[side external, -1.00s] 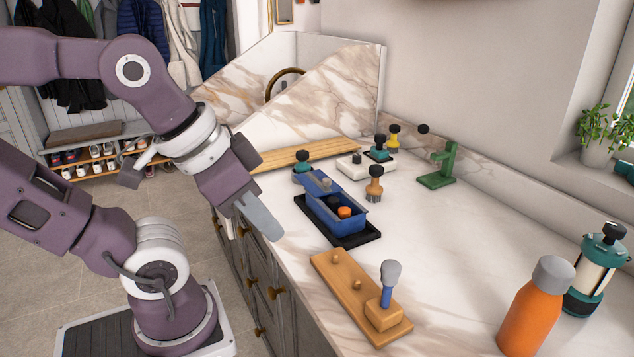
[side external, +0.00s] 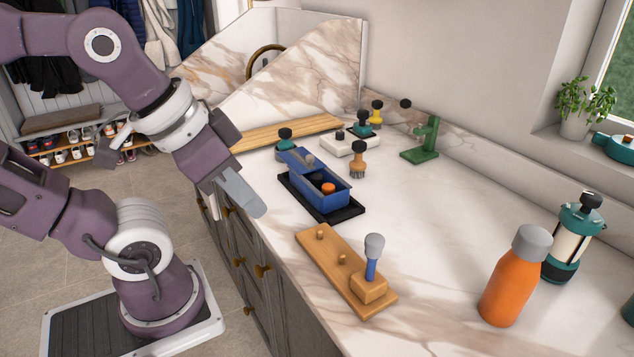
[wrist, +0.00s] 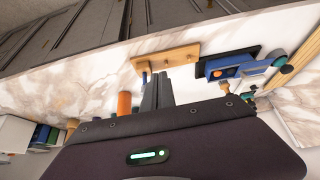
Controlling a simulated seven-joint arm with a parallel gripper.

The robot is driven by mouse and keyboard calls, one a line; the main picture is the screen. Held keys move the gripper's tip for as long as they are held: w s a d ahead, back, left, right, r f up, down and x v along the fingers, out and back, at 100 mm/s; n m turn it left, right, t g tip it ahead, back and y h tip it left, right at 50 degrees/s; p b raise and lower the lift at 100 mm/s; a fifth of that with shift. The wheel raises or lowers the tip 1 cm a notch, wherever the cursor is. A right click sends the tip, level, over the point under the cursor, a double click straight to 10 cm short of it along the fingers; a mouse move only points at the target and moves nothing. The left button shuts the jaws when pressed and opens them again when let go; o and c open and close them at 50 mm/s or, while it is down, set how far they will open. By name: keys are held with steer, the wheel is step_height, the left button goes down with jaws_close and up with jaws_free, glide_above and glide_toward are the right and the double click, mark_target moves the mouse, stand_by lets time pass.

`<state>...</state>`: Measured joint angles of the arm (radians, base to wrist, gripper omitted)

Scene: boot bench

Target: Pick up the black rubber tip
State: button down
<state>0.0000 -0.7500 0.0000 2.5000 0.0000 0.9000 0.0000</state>
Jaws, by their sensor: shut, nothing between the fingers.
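I cannot pick out the black rubber tip with certainty. An open blue box (side external: 337,199) holds an orange round piece (side external: 328,187) and a dark shape too small to identify. A black round piece (side external: 405,103) shows near the green stand (side external: 428,138) at the back. My gripper (side external: 261,211) is shut and empty, pointing down and right near the counter's front edge, left of the box and apart from it. Its grey fingers also show in the wrist view (wrist: 156,77).
The box stands on a black tray (side external: 345,214). A wooden board (side external: 325,257) with pegs and a grey-topped blue tool (side external: 372,257) lies in front. An orange bottle (side external: 510,287) and teal press (side external: 567,245) stand right. Several black-knobbed tools stand behind. The counter's middle right is clear.

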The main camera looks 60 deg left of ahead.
stand_by(0.3)
steer(key=c, duration=1.5)
jaws_free()
steer(key=shift+o, duration=0.2)
steer(key=n+g, duration=0.6)
steer(key=n, duration=1.2)
glide_above(317, 175)
steer(key=f, duration=1.1)
steer(key=shift+d, duration=0.35)
steer(key=f, duration=0.7)
steer(key=shift+a+f, duration=0.1)
steer(key=shift+a, duration=0.2)
